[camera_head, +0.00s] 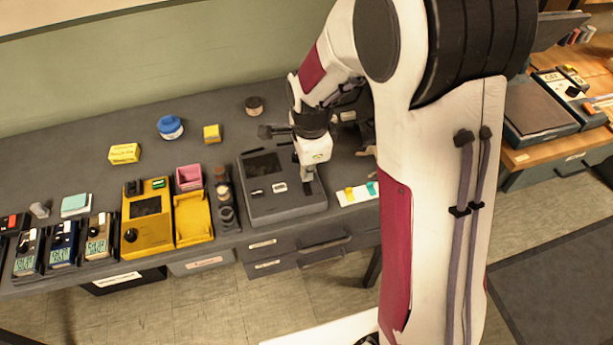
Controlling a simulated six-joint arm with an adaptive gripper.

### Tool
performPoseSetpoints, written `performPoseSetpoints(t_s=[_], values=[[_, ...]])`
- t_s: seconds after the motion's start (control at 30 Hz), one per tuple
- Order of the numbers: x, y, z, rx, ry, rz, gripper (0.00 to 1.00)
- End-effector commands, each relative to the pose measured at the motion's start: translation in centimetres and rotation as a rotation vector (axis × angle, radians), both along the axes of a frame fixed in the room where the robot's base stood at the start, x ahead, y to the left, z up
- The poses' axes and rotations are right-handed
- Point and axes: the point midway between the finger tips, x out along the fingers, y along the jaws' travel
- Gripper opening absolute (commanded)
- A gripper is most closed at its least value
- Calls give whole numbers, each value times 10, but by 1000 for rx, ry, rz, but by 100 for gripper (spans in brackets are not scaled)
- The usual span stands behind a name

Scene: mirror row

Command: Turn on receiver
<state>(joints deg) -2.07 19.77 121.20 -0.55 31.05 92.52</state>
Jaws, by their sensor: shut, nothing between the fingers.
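No readable label picks out the receiver. A dark grey boxy device (262,207) with a dark panel and two small pale labels or keys sits near the front of the bench, below my gripper. My gripper (308,187) points down over the right part of this device, fingers shut and empty. Its tips are at or just above the device's top; I cannot tell if they touch. A yellow device (158,235) with a dark screen, a green key and a black knob stands to the left. Whether any device is on cannot be told.
Several handheld meters (62,245) stand at the bench's front left. A yellow cradle (193,222), a pink box (188,177) and dark cylinders (224,197) lie between the devices. A blue-lidded jar (170,127) stands behind. My arm hides the bench's right part.

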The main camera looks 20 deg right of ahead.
Motion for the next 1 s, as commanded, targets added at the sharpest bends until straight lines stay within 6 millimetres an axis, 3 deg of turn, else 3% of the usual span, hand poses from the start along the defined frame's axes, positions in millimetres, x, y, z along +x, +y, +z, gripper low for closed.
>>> performPoseSetpoints(t_s=[0.33,1.0], values=[[3,0,-27,0,1,0,0],[6,0,-31,0,22,0,0]])
